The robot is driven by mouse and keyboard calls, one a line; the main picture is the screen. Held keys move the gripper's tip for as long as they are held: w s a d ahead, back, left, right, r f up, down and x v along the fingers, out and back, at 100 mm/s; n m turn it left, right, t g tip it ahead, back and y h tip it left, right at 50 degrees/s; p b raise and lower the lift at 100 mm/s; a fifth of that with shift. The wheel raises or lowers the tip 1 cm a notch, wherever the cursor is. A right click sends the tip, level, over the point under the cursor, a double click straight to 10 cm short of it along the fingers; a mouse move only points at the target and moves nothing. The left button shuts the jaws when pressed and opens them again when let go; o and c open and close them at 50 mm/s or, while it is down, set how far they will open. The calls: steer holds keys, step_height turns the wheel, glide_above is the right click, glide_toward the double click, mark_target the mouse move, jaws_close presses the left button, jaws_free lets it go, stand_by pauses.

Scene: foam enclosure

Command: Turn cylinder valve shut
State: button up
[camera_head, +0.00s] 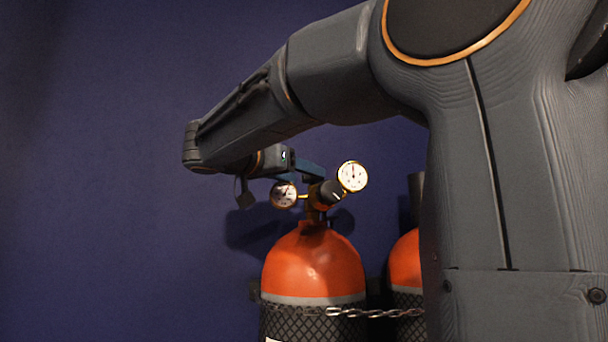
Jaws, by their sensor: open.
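An orange gas cylinder (312,262) stands upright near the middle, with dark netting around its lower part. A brass valve and regulator assembly (316,204) sits on its top. One round white gauge (284,195) is on the left and another gauge (352,176) is higher on the right. A dark rounded part (331,192) sits between the gauges; I cannot tell if it is the valve's handwheel. My gripper (314,171) is open, with bluish fingers pointing right, just above or behind the valve assembly. Whether it touches is unclear, and the fingertips are partly hidden.
A second orange cylinder (405,262) stands to the right, partly hidden by my arm. A metal chain (375,313) runs across both cylinders. A plain dark blue wall (120,180) is behind them. The space left of the cylinders looks clear.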

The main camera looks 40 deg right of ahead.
steer(key=shift+x, duration=1.3)
steer(key=c, duration=1.1)
steer(key=shift+o, duration=0.2)
steer(key=shift+a, duration=0.1)
steer(key=shift+w, duration=0.1)
